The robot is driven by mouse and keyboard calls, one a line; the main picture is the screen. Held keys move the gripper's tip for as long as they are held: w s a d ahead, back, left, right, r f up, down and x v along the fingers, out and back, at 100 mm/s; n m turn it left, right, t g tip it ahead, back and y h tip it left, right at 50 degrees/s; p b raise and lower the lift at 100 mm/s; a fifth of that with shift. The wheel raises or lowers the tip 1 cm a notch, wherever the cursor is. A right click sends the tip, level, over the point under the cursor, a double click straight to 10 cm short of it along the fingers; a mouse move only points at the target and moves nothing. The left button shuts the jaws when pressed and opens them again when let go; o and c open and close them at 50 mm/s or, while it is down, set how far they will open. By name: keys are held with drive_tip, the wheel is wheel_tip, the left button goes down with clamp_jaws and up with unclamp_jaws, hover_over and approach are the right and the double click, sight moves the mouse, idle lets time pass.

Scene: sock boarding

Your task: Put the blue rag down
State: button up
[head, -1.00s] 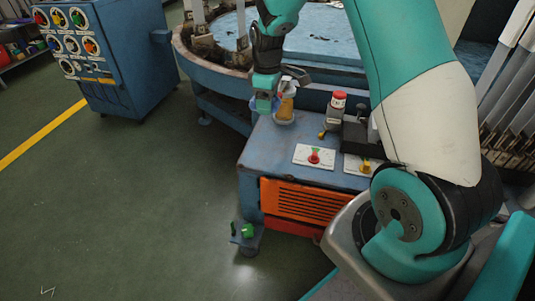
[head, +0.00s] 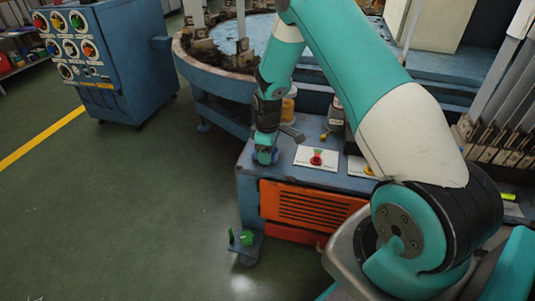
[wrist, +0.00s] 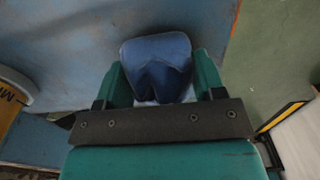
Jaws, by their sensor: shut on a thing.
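The blue rag (wrist: 157,58) is a dark blue folded bundle between the two teal fingers of my gripper (wrist: 160,88) in the wrist view. My gripper is shut on it. In the head view my gripper (head: 265,152) points down at the left end of the blue machine top (head: 285,172), near its front left corner. The rag (head: 266,158) shows there only as a small dark blue patch below the fingers. It is low over the top; I cannot tell whether it touches the surface.
A bottle with orange-brown contents (head: 288,106) stands behind my gripper. A white plate with a red knob (head: 316,158) lies to its right. An orange vented panel (head: 310,205) is on the front. Green floor (head: 130,220) drops away to the left.

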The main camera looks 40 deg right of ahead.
drive_tip(key=shift+f, duration=0.2)
drive_tip(key=o, duration=0.8)
drive_tip(key=shift+o, duration=0.2)
